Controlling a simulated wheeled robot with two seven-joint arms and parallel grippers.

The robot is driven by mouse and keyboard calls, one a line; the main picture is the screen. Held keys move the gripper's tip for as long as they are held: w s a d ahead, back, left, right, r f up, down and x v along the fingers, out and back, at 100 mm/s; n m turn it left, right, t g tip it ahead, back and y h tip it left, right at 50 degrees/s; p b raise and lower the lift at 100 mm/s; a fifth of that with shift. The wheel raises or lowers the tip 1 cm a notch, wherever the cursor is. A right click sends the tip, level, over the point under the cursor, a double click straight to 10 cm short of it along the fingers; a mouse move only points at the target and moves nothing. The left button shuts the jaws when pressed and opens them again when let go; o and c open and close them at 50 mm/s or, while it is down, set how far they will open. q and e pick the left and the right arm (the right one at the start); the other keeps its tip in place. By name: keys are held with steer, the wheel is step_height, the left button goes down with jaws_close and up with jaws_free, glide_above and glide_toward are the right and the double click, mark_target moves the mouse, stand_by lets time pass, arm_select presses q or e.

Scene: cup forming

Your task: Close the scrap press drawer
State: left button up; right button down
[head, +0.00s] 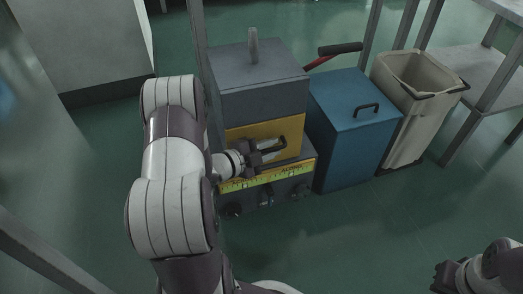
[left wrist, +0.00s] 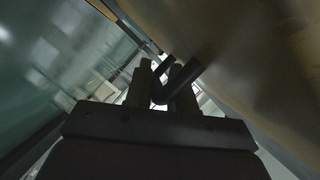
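The scrap press (head: 258,95) is a dark grey box in the middle of the head view, with a handle on top. Its yellow drawer front (head: 290,127) lies below the grey body; no clear gap shows between them. My left gripper (head: 274,148) is at the yellow front, by the drawer handle. In the left wrist view, its two fingers (left wrist: 164,88) stand close together beside a dark handle bar (left wrist: 188,74). Whether they grip the bar is unclear. My right gripper (head: 442,277) is at the lower right, away from the press; its finger opening is unclear.
A green and yellow label strip (head: 268,176) runs along the press base. A blue lidded bin (head: 352,125) stands close at its right, then a beige open bin (head: 412,110). A metal table (head: 485,75) is at far right. The green floor in front is clear.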

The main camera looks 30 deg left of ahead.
arm_select(q)
steer(key=p+v, duration=0.6)
steer(key=v, duration=0.6)
steer(key=shift+s, duration=0.25)
steer(key=shift+r, duration=0.1)
